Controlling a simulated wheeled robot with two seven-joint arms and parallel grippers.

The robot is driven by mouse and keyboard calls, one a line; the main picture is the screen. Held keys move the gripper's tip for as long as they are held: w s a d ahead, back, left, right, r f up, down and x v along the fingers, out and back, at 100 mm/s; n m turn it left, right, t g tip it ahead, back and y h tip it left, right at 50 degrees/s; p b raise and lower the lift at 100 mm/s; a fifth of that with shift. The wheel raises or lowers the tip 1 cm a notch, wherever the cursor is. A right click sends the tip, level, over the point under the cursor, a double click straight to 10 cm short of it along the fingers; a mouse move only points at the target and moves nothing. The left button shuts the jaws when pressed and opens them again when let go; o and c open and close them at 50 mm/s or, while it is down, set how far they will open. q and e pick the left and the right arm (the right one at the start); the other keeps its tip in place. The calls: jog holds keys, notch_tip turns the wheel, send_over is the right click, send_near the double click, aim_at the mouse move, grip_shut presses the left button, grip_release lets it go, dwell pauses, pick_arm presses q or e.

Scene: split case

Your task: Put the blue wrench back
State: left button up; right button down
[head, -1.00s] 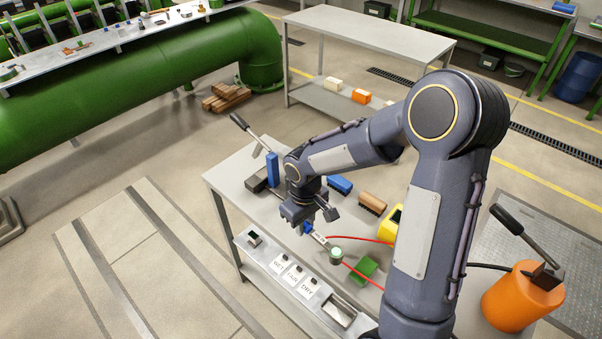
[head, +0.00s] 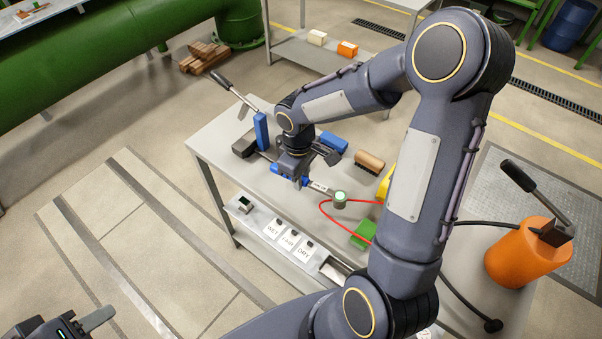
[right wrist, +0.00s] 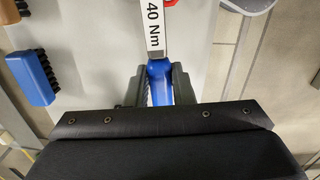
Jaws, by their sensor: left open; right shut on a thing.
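The blue wrench (head: 283,168) has a blue handle and a pale shaft with a white label; in the right wrist view the label reads "40 Nm" (right wrist: 153,22). My right gripper (head: 294,176) is over the grey table and shut on the blue handle (right wrist: 160,82), which sits between its two fingers in the right wrist view. I cannot tell whether the wrench is lifted clear of the tabletop. The handle's lower end is hidden by the gripper body. My left gripper (head: 82,325) is partly in view at the bottom left corner, open, away from the table.
On the table (head: 215,137) stand an upright blue block (head: 261,131), a blue brush (head: 333,142), a brown brush (head: 369,162), a round pale-green-topped piece (head: 340,199) and a red cable. An orange cylinder (head: 525,252) stands at right.

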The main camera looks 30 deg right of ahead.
jog(key=shift+f, duration=0.55)
jog(key=shift+f+b, duration=1.3)
dwell(0.5)
jog(key=shift+d+r+m+t, duration=0.5)
jog(key=shift+r+m, duration=0.1)
jog(key=shift+w+f+b, duration=0.1)
jog(key=shift+f+b, duration=0.6)
jog(key=shift+b, duration=0.15)
jog(key=c, duration=1.2)
grip_release()
jog(key=shift+r, duration=0.1)
jog(key=shift+o, duration=0.6)
jog(key=o, duration=0.4)
